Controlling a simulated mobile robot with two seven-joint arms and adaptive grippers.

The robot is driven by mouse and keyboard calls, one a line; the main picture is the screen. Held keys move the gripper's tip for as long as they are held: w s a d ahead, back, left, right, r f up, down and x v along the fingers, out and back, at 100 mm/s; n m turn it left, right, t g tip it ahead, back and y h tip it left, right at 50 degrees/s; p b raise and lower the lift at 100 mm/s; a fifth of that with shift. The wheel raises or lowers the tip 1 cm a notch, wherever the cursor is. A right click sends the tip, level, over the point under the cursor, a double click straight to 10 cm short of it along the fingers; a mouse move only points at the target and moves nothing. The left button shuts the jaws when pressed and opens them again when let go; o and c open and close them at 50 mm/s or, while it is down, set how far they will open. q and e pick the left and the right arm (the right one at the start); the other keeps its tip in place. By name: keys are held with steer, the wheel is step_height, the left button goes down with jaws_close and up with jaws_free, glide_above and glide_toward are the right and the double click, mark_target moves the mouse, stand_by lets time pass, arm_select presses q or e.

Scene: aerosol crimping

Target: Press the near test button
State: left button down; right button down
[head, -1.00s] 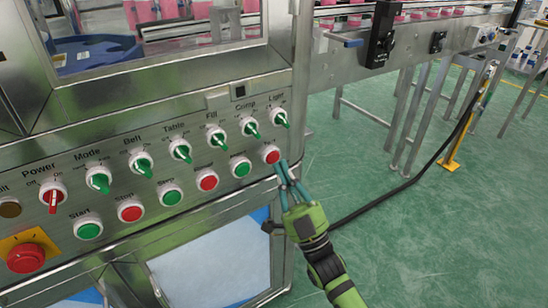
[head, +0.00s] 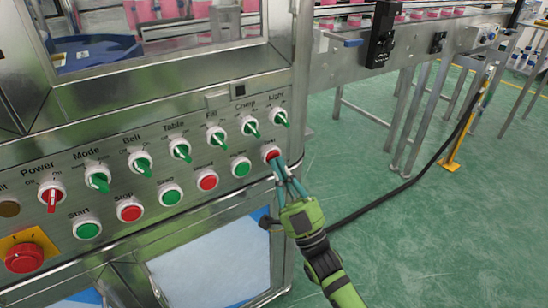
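The control panel (head: 75,160) fills the left and middle of the head view, with a lower row of round green and red push buttons. The rightmost red button (head: 271,154) is partly covered by the fingertips of my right gripper (head: 277,165). The fingers are at its lower right edge; whether they touch it I cannot tell. The label above this button is too small to read surely. The fingers appear close together and hold nothing visible; how far they are shut is unclear. A green button (head: 241,167) sits just left of it. My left gripper is not in view.
A row of switches, several green and one red Power switch (head: 52,197), lies above the buttons. A large red mushroom button (head: 25,257) on yellow is at lower left. A conveyor (head: 420,38) runs behind. A black cable (head: 390,198) crosses the open green floor.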

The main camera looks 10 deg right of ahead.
steer(key=shift+w, duration=0.25)
steer(key=shift+s, duration=0.15)
stand_by(0.3)
steer(key=shift+s+d+p, duration=0.2)
steer(key=shift+s+p, duration=0.2)
steer(key=shift+s, duration=0.25)
steer(key=s, duration=0.1)
steer(key=s+d+p, duration=0.1)
steer(key=s, duration=0.1)
steer(key=s+p, duration=0.1)
steer(key=shift+s+d, duration=0.35)
